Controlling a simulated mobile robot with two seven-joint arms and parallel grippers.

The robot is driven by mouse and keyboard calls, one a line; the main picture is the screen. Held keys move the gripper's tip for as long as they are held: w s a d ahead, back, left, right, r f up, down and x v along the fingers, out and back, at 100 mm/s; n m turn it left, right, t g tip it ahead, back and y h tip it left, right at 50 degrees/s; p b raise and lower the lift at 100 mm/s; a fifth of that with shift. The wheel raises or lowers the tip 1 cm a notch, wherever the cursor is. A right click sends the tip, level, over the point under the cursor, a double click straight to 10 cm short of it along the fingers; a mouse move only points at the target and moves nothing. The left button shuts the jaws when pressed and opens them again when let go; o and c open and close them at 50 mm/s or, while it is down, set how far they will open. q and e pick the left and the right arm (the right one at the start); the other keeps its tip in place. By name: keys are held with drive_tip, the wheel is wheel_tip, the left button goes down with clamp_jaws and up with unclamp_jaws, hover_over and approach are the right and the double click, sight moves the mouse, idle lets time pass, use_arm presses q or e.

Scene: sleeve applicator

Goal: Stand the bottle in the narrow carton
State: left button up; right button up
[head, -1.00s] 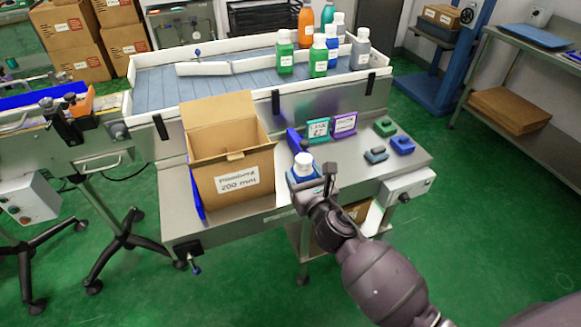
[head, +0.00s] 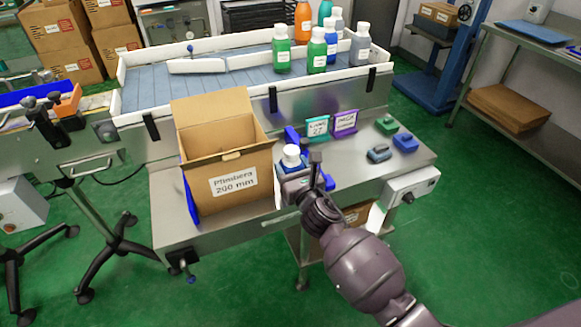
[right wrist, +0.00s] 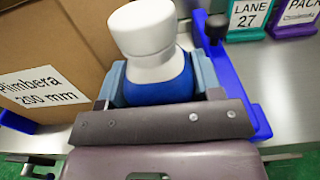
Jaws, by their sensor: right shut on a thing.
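The bottle (head: 291,153) has a white cap and a blue body. My right gripper (head: 297,172) is shut on it, just right of the open brown carton (head: 235,190). In the right wrist view the bottle (right wrist: 160,85) is upright between the fingers, its lower part hidden behind the gripper. The carton is labelled "Plimbera 200 mm" and stands on the steel table with its back flap raised; it also shows at the left of the right wrist view (right wrist: 50,50). Its inside floor is hidden. I cannot tell whether the bottle touches the table. My left gripper is not in view.
Blue guides stand left of the carton (head: 191,205) and behind the bottle (head: 292,137). A teal sign (head: 317,128) and a purple sign (head: 345,121) are at the back. Small green and blue blocks (head: 405,142) lie at right. A conveyor (head: 240,80) with several bottles runs behind.

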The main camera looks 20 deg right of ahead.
drive_tip(key=o, duration=0.8)
drive_tip(key=shift+o, duration=0.2)
drive_tip(key=shift+r, duration=0.1)
